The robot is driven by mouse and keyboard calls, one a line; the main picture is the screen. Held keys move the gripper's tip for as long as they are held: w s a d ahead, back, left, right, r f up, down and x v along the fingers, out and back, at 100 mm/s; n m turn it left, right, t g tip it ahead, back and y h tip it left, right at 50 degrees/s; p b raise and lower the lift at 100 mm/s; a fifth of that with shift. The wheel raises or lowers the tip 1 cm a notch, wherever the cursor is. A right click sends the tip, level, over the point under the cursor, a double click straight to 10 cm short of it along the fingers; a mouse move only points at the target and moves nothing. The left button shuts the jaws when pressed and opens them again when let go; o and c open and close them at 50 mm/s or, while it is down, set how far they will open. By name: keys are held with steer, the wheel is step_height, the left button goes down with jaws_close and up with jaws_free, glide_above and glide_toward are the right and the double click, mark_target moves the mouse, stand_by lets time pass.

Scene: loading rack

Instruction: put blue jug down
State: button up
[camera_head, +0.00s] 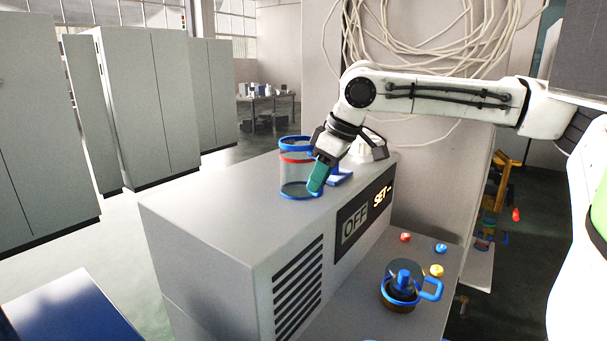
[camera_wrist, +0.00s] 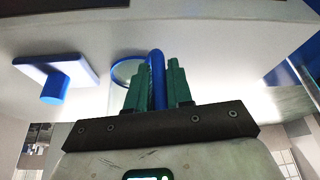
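The blue jug (camera_head: 296,170) is a clear cylinder with blue rims and a red band. It stands upright at the top of the grey machine, and its base appears to rest on the surface. My gripper (camera_head: 318,180) is at the jug's right side, pointing down. In the wrist view, the green fingers of my gripper (camera_wrist: 157,88) lie close on both sides of the jug's blue handle (camera_wrist: 157,70) and look shut on it. Part of the jug's round rim (camera_wrist: 122,72) shows behind the fingers.
A blue-and-white block with a round knob (camera_wrist: 55,82) is near the jug; its blue part shows behind my gripper (camera_head: 341,176). A lower ledge holds a dark container with a blue handle (camera_head: 405,287) and small coloured knobs (camera_head: 437,270). Machine top is clear left of the jug.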

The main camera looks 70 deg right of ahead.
jaws_close()
steer(key=shift+r, duration=0.8)
steer(key=s+r+b, duration=0.2)
steer(key=s+r, duration=0.9)
steer(key=s, duration=0.3)
steer(key=shift+r+b, duration=0.2)
steer(key=shift+b, duration=0.2)
